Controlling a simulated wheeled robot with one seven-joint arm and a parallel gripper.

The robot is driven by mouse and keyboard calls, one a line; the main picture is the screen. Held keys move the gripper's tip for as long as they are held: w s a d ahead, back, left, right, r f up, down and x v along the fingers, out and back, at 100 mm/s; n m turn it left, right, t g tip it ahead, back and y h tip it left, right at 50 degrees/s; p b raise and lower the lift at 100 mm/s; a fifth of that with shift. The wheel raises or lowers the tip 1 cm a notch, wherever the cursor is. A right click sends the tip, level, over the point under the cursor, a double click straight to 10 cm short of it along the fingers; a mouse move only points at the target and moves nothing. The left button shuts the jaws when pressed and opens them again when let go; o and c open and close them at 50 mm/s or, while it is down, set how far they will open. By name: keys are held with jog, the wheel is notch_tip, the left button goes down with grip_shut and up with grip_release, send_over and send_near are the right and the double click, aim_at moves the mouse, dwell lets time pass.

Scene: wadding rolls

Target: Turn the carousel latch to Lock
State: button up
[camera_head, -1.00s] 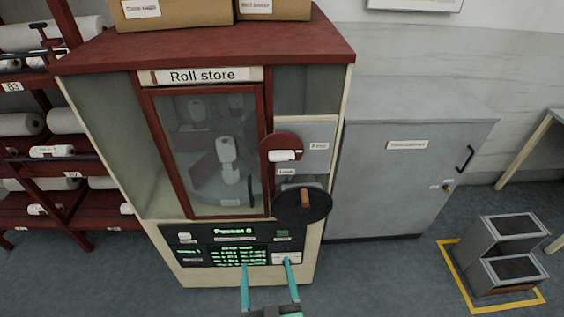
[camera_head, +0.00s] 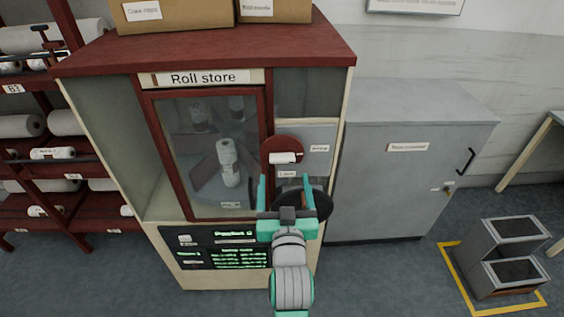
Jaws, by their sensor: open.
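The Roll store cabinet (camera_head: 203,78) stands at centre, with a glass door (camera_head: 192,130) and white rolls (camera_head: 228,160) on a carousel inside. Right of the door is a grey panel with a dark red round disc (camera_head: 280,144) carrying a white latch handle (camera_head: 283,157), which lies about level. Small labels sit right of it and below it; their words are too blurred to read now. My gripper (camera_head: 284,192) is open and empty, its teal fingers pointing up just below the latch. It overlaps the black hand wheel (camera_head: 318,203) and hides its brown knob. Contact cannot be told.
A lit display panel (camera_head: 235,250) is on the cabinet's lower front. A grey cabinet (camera_head: 405,180) stands to the right, with two open bins (camera_head: 515,245) in a yellow floor outline. Shelves of rolls (camera_head: 65,122) stand left. Boxes (camera_head: 180,14) sit on top.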

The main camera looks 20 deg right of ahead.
aim_at(283, 161)
jog(key=x, duration=0.8)
jog(key=shift+w+d, duration=0.1)
jog(key=shift+w, duration=0.2)
jog(key=shift+w, duration=0.1)
jog(key=shift+f, duration=0.1)
jog(key=c, duration=1)
jog(key=shift+c, duration=0.2)
